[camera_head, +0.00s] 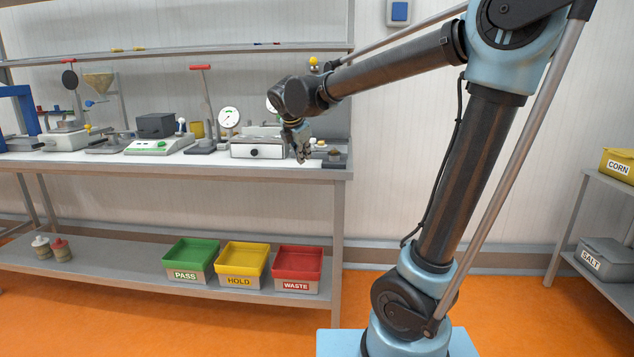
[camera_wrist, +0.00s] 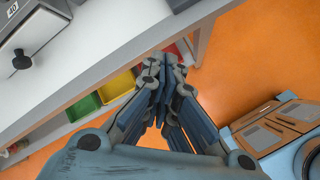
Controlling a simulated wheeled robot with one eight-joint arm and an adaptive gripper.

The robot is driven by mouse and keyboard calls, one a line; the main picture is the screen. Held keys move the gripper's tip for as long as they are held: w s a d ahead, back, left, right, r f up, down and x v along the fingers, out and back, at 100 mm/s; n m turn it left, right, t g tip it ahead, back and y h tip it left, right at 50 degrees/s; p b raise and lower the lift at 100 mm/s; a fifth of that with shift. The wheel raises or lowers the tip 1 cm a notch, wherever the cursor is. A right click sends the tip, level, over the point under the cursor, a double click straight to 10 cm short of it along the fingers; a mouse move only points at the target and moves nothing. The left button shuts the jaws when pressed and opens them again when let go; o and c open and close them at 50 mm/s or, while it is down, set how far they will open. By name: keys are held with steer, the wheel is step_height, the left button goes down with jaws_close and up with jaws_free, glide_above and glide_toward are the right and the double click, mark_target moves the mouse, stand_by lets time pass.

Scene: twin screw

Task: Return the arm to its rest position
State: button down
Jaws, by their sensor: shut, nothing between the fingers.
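My gripper (camera_head: 301,152) hangs at the end of my arm, fingers pointing down, in front of the right end of the workbench (camera_head: 200,170) in the head view. In the wrist view my gripper (camera_wrist: 163,68) shows with its fingers together and nothing between them. Below it the wrist view shows the bench's edge and the orange floor (camera_wrist: 250,60). My arm reaches from its base at the lower right up and then left toward the bench. The exact gap between the fingertips and the bench edge is hard to tell.
A white drawer box (camera_head: 257,149) and dial gauges (camera_head: 229,118) stand on the bench near my gripper. Green (camera_head: 190,255), yellow (camera_head: 242,262) and red (camera_head: 297,265) bins sit on the lower shelf. A shelf with a CORN bin (camera_head: 617,165) stands at right. Floor between is clear.

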steer(key=s+d+f+m+g, duration=0.1)
steer(key=s+d+f+m, duration=0.4)
steer(key=d, duration=0.4)
steer(key=s+d+f+m+g, duration=0.2)
steer(key=s+d+f+m, duration=0.1)
steer(key=s+d+m, duration=0.6)
steer(key=s+d+f+m, duration=0.3)
steer(key=s+f+m, duration=0.3)
steer(key=s, duration=0.1)
steer(key=s+d+f+m+g+y, duration=0.1)
steer(key=s+d+f+m, duration=0.3)
steer(key=s+f, duration=0.3)
steer(key=shift+s+f+m+y, duration=0.2)
steer(key=shift+f+m+y, duration=0.1)
steer(key=shift+m, duration=0.6)
steer(key=shift+w+f+g, duration=0.15)
steer(key=shift+w+g, duration=0.15)
steer(key=shift+w, duration=0.2)
